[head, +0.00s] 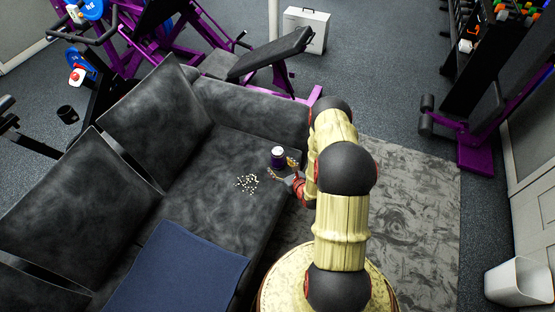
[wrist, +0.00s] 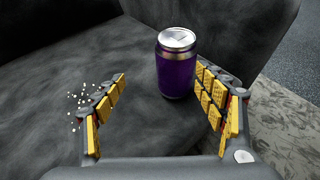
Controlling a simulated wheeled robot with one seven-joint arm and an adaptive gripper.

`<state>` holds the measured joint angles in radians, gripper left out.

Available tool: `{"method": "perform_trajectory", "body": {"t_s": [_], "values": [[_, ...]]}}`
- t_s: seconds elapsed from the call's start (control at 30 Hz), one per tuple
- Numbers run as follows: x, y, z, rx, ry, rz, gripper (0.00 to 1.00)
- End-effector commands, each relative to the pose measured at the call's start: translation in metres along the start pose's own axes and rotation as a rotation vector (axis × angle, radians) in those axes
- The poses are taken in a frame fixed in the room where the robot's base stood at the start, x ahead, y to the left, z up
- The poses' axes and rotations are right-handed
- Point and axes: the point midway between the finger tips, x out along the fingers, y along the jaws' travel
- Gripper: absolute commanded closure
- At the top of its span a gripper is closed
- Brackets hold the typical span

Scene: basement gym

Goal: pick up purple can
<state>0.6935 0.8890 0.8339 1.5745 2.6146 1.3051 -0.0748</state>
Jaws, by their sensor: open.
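The purple can (wrist: 176,72) stands upright on the dark grey sofa seat, with a silver top, close to the sofa's side arm. In the head view the can (head: 278,157) shows near the front edge of the seat, just beyond my gripper. My gripper (wrist: 165,85) is open, with yellow-padded fingers on both sides. The can is just beyond and between the fingertips, nearer the right finger. I cannot tell whether it touches that finger. In the head view my gripper (head: 286,170) is small and partly hidden by my arm.
Small white bits (head: 246,183) lie scattered on the sofa (head: 200,180) left of the can. A blue cloth (head: 180,270) covers the near seat. The sofa's side arm (head: 260,108) rises behind the can. A patterned rug (head: 420,200) lies right of the sofa.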

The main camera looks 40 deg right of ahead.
Motion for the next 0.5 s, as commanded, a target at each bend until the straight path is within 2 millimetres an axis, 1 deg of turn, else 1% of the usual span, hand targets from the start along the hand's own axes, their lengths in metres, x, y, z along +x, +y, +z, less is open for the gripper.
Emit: {"method": "perform_trajectory", "body": {"t_s": [0.03,0.13,0.3,0.5], "values": [[0.001,-0.006,-0.001,0.005,-0.003,-0.023,0.29],[0.005,-0.014,-0.002,0.010,-0.006,-0.048,0.29],[0.023,-0.016,-0.003,0.011,-0.007,-0.051,0.29],[0.037,-0.019,-0.001,0.010,-0.009,-0.051,0.29]]}}
